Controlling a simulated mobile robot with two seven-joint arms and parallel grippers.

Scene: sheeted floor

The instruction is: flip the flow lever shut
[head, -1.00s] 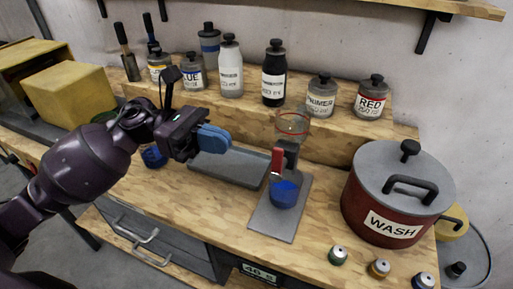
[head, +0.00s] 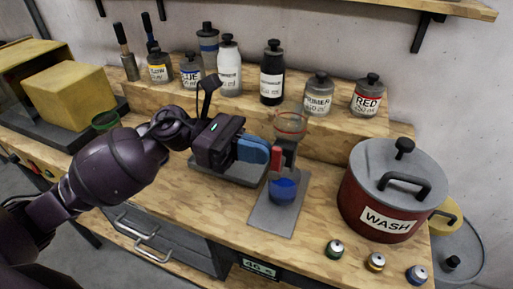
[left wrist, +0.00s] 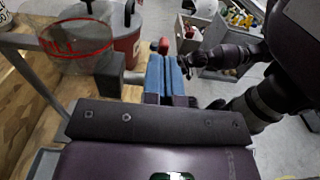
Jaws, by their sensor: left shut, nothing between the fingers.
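The red flow lever (head: 277,158) stands roughly upright on the front of a grey dispenser stand (head: 262,218). Above it is a clear vessel with a red rim (head: 291,124), and a blue cup (head: 284,188) sits below. My left gripper (head: 266,153) is shut and empty, its blue fingers just left of the lever. I cannot tell whether they touch it. In the left wrist view the closed fingers (left wrist: 166,68) point at the red lever tip (left wrist: 164,45). My right arm shows there, with its gripper (left wrist: 190,62) too small to judge.
A red WASH pot (head: 383,200) stands right of the stand. Small capped pots (head: 375,262) line the front edge. A grey tray (head: 228,172) lies under my left gripper. Bottles, including RED (head: 366,98), stand on the raised shelf behind. Bench is clear between stand and pot.

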